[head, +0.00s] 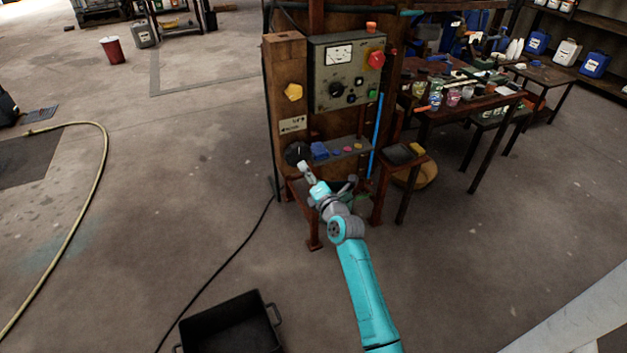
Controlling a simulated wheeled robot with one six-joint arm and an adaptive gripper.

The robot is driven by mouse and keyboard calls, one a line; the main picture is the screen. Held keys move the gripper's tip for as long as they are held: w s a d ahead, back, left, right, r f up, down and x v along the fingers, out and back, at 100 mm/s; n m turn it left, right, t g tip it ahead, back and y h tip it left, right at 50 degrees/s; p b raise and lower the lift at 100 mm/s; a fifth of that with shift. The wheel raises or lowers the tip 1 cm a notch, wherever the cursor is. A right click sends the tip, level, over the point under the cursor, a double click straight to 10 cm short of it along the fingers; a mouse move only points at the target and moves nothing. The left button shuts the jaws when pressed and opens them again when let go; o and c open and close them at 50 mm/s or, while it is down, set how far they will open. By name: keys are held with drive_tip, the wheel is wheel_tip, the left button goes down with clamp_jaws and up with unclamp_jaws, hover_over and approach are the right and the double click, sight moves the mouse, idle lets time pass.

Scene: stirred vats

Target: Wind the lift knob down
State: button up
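A round black knob (296,153) sits low on the front of a wooden post (284,64), below a small label plate (292,124) too small to read. I take it to be the lift knob, but cannot confirm this. A yellow lobed knob (293,92) sits higher on the same post. My gripper (303,167) is at the black knob's lower right, overlapping or very near its edge in the picture. I cannot tell whether it touches the knob. The fingers are too small to show whether they are open or shut.
A grey control panel (345,95) with a gauge and red button is right of the post. A small shelf (345,149) holds coloured items beside the knob. A cluttered workbench (440,107) stands right. A black tub (232,327) and dark cable lie on the floor.

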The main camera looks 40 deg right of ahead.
drive_tip(key=shift+v, duration=1.35)
drive_tip(key=s+a+f+m+g+y, duration=0.1)
drive_tip(key=s+a+f+m, duration=0.4)
drive_tip(key=s+a, duration=0.55)
drive_tip(key=s+a+f+m+g+y, duration=0.1)
drive_tip(key=s+a+f+m, duration=0.5)
drive_tip(key=s, duration=0.8)
drive_tip(key=s+a+r+m+y, duration=0.1)
drive_tip(key=s+a+r+m, duration=0.2)
drive_tip(key=s, duration=0.5)
drive_tip(key=s+a+r+m+y, duration=0.1)
drive_tip(key=s+a+r+m, duration=0.2)
drive_tip(key=s, duration=0.6)
drive_tip(key=s+a+r+m+y, duration=0.1)
drive_tip(key=s+a+r+m, duration=0.2)
drive_tip(key=s, duration=0.5)
drive_tip(key=shift+s+a+r+g, duration=0.25)
drive_tip(key=shift+a+r, duration=0.25)
drive_tip(key=shift+r, duration=0.45)
